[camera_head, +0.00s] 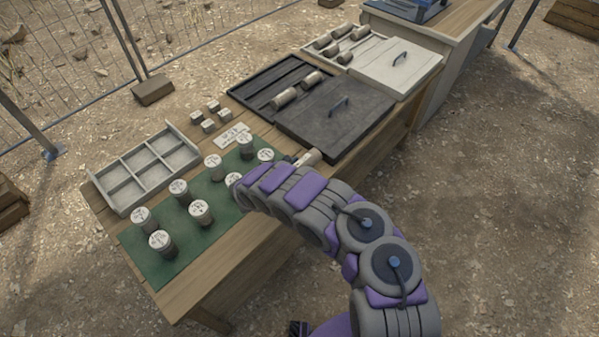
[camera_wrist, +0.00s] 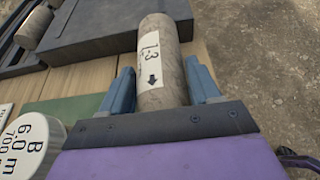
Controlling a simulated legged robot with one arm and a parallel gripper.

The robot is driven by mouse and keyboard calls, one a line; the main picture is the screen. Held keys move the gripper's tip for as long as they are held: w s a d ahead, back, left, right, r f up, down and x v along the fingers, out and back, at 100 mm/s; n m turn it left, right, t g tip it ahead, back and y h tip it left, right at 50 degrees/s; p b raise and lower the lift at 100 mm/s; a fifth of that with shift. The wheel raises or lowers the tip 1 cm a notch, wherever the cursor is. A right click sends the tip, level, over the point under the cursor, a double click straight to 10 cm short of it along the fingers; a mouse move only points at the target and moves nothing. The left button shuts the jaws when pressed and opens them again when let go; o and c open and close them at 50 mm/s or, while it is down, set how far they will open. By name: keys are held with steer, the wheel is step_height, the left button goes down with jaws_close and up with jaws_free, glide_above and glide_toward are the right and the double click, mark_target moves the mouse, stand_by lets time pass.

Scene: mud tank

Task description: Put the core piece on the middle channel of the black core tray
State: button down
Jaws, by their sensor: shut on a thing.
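The core piece (camera_wrist: 158,48) is a pale stone cylinder with a white label marked "1.3" and an arrow. My gripper (camera_wrist: 168,88) is shut on it with blue fingers on either side. In the head view the core piece (camera_head: 308,158) sticks out past my arm at the table's front edge, close to the tray's lid. The black core tray (camera_head: 244,92) lies open on the table with long channels. Two core pieces (camera_head: 284,98) lie end to end in it. Its black lid (camera_head: 335,117) with a handle lies to its right.
Several labelled round jars (camera_head: 200,212) stand on a green mat (camera_head: 150,262). A white divided box (camera_head: 122,196) and small stone blocks (camera_head: 208,125) are at the left. A white tray (camera_head: 325,50) holding cores and its white lid (camera_head: 396,68) lie beyond the black tray.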

step_height(320, 180, down, 3)
steer(key=shift+f+b, duration=0.1)
steer(key=shift+b, duration=0.45)
steer(key=shift+f, duration=0.2)
steer(key=shift+d+r, duration=0.15)
steer(key=shift+d, duration=0.15)
steer(key=c, duration=0.7)
jaws_free()
steer(key=shift+a, duration=0.1)
steer(key=o, duration=0.5)
steer(key=shift+a, duration=0.25)
steer(key=shift+c, duration=0.2)
steer(key=shift+d, duration=0.1)
